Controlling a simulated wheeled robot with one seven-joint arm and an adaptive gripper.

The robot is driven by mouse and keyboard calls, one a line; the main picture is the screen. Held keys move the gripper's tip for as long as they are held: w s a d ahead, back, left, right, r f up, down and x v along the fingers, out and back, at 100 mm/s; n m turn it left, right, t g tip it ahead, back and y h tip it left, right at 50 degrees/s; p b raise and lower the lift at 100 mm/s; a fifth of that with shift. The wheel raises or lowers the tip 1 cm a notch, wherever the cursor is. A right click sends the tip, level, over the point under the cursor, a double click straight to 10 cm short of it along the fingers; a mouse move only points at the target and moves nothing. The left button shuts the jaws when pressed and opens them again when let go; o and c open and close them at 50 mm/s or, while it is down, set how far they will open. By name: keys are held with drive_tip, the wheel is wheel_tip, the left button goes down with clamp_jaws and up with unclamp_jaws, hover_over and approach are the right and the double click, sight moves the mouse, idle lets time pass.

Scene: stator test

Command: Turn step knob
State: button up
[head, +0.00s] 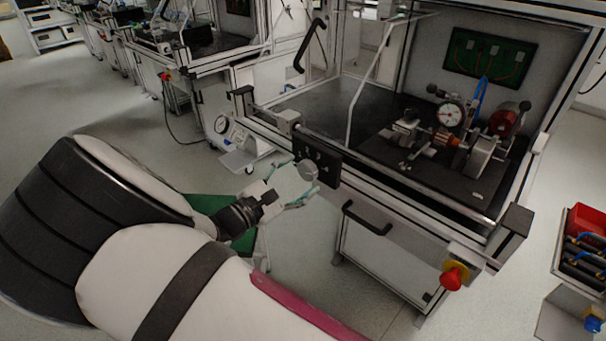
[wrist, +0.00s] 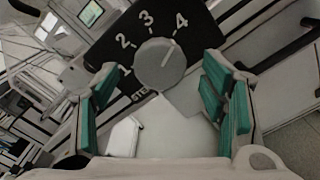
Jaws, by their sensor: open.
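The step knob (wrist: 159,64) is a grey round dial on a black panel (wrist: 100,50) marked 1, 2, 3 and 4. Its white pointer line aims up and right, toward the 4. In the head view the knob (head: 306,171) sits on the black plate (head: 322,158) at the front left of the test bench. My gripper (head: 303,190) is open, with its fingers at the knob. In the wrist view my gripper (wrist: 165,95) shows teal finger pads spread left and right of the knob, with gaps. Nothing is held.
The bench (head: 340,110) carries a stator rig with a dial gauge (head: 449,115). A black handle (head: 367,218) is below the panel, and a red emergency button (head: 454,276) is at the front right. A red bin (head: 585,222) stands at far right. Floor is clear at left.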

drive_tip(key=shift+x, duration=1.15)
drive_tip(key=c, duration=1.1)
drive_tip(key=shift+c, duration=0.2)
